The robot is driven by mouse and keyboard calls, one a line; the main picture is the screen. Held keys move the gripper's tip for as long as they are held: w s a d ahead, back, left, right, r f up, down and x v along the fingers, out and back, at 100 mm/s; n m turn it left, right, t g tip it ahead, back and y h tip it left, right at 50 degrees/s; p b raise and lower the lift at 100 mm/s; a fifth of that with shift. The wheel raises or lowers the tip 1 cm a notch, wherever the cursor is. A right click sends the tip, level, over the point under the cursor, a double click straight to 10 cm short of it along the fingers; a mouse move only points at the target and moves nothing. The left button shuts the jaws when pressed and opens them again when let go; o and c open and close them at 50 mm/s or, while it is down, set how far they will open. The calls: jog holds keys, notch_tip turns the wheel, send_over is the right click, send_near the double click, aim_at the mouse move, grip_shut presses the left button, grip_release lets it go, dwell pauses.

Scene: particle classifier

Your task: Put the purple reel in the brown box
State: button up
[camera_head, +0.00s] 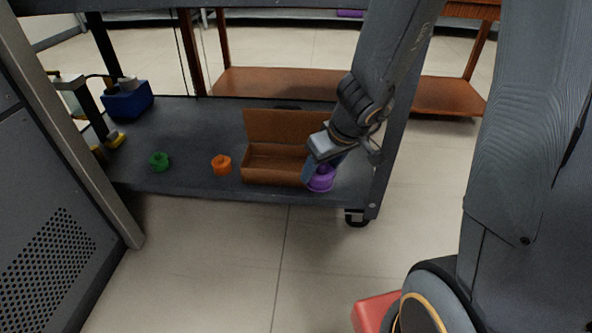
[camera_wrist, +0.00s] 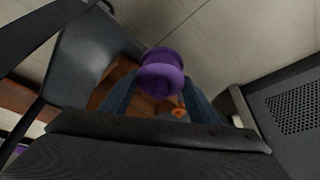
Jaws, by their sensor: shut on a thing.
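The purple reel (camera_head: 321,180) is at the right front corner of the brown box in the head view. It also shows in the wrist view (camera_wrist: 163,74), between the two fingers. My gripper (camera_head: 322,168) is shut on the reel and points down; the wrist view shows both its fingers (camera_wrist: 160,92) at the reel's sides. The brown box (camera_head: 262,171) stands open on the dark lower shelf, with its lid raised at the back. My wrist covers the box's right part. The head view does not settle whether the reel touches the box or the shelf.
On the shelf (camera_head: 200,120), an orange reel (camera_head: 221,165) lies just left of the box and a green reel (camera_head: 159,161) further left. A blue bin (camera_head: 128,103) stands at the back left. A shelf post rises right of my gripper. A perforated grey cabinet (camera_head: 50,200) is at left.

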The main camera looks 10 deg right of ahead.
jog(key=w+a+f+n+b, duration=0.1)
jog(key=w+a+f, duration=0.15)
jog(key=f, duration=0.35)
jog(key=w+a+f+b, duration=0.1)
jog(key=w+f+b, duration=0.15)
jog(key=f, duration=0.25)
jog(key=shift+w+d+f+p, duration=0.85)
jog(key=shift+w+p, duration=0.85)
jog(key=shift+w, duration=1.55)
jog(key=shift+w+d+f+p, duration=0.6)
jog(key=shift+w+d+p, duration=0.85)
jog(key=shift+w, duration=1.75)
jog(key=shift+w+d+f+p, duration=0.65)
jog(key=shift+w+p, duration=1.35)
jog(key=shift+w, duration=1.25)
jog(key=shift+w+f+b, duration=0.15)
jog(key=shift+f+b, duration=0.6)
jog(key=shift+f, duration=0.95)
jog(key=shift+f, duration=0.15)
jog(key=o, duration=1.2)
jog(key=shift+c, duration=0.2)
